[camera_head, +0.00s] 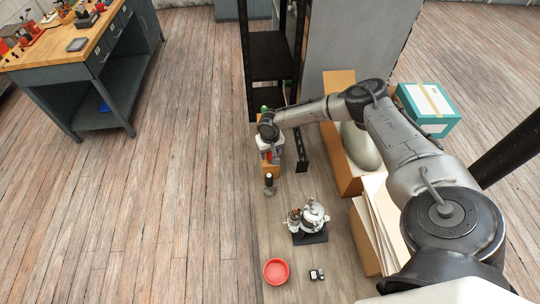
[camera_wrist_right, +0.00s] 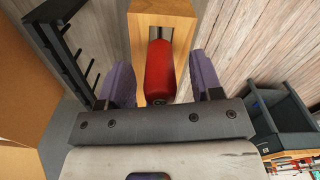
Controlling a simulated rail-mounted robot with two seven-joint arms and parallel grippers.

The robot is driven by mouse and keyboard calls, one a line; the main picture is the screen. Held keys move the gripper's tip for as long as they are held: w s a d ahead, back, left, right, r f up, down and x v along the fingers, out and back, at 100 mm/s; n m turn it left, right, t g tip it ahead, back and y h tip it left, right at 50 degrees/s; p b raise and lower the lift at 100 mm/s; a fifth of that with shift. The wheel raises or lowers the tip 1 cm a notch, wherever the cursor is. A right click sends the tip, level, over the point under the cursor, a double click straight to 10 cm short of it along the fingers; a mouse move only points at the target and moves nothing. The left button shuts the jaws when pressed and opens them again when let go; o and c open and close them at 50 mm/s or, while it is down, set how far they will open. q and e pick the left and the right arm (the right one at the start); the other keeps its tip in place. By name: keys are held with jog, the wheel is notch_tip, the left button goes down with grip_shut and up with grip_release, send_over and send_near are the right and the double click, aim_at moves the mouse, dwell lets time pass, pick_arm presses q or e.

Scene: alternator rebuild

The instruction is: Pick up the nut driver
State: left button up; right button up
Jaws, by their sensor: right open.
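A red handle (camera_wrist_right: 160,72), which I take to be the nut driver, stands in a wooden holder (camera_wrist_right: 180,20) in the right wrist view. My right gripper (camera_wrist_right: 162,78) is open, with one purple-grey finger on each side of the handle and a visible gap to both. In the head view my right gripper (camera_head: 270,148) is over the wooden holder (camera_head: 270,172), mostly hidden by its own wrist, and only a bit of red shows there. My left gripper is not in view.
On the bench near the holder are a small dark-topped item (camera_head: 269,182), an alternator assembly (camera_head: 312,216), a red dish (camera_head: 276,271) and a small black part (camera_head: 317,274). Cardboard (camera_head: 366,240) lines the right side. A black rack (camera_head: 270,60) stands behind.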

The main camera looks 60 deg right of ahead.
jog(key=shift+c, duration=0.2)
jog(key=c, duration=1)
jog(key=shift+r, duration=0.1)
notch_tip(320, 180, up, 18)
jog(key=shift+p, duration=0.4)
jog(key=o, duration=0.5)
jog(key=shift+c, duration=0.2)
jog(key=c, duration=0.4)
